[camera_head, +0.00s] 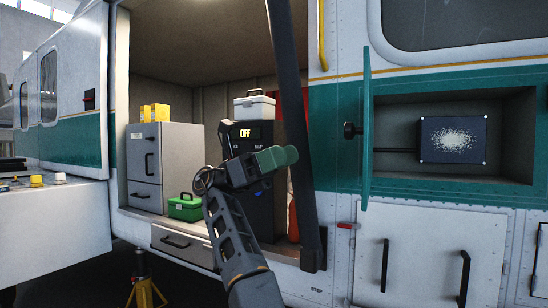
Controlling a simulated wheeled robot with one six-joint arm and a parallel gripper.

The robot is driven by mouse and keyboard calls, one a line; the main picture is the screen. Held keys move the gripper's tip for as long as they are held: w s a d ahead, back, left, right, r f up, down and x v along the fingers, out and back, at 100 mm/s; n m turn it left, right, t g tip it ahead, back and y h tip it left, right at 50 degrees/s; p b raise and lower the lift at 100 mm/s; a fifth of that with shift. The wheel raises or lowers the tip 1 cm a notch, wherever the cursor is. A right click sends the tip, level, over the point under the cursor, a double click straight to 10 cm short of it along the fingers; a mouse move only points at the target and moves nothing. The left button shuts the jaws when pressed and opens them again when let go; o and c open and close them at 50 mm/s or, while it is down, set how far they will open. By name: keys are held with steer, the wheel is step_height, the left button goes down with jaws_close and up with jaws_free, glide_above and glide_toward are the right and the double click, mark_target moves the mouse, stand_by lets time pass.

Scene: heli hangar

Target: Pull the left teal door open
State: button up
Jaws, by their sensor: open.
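A teal door (367,95) shows nearly edge-on at the left side of a recessed compartment (400,107) in the vehicle's side. It stands swung outward, with a black knob (350,130) on its left face. My gripper (284,158) has green fingers and is to the left of the door and knob, in front of the dark cabinet. It appears apart from the door and holds nothing that I can see. The gap between its fingers is hard to make out from here.
A dark speckled box (453,139) sits in the compartment, with a dark rod to its left. A dark upright post (290,100) stands beside my gripper. White lower doors (425,250) have black handles. A green case (185,207) and grey cabinet (182,155) are inside the bay.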

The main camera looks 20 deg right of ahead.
steer(key=shift+v, duration=0.85)
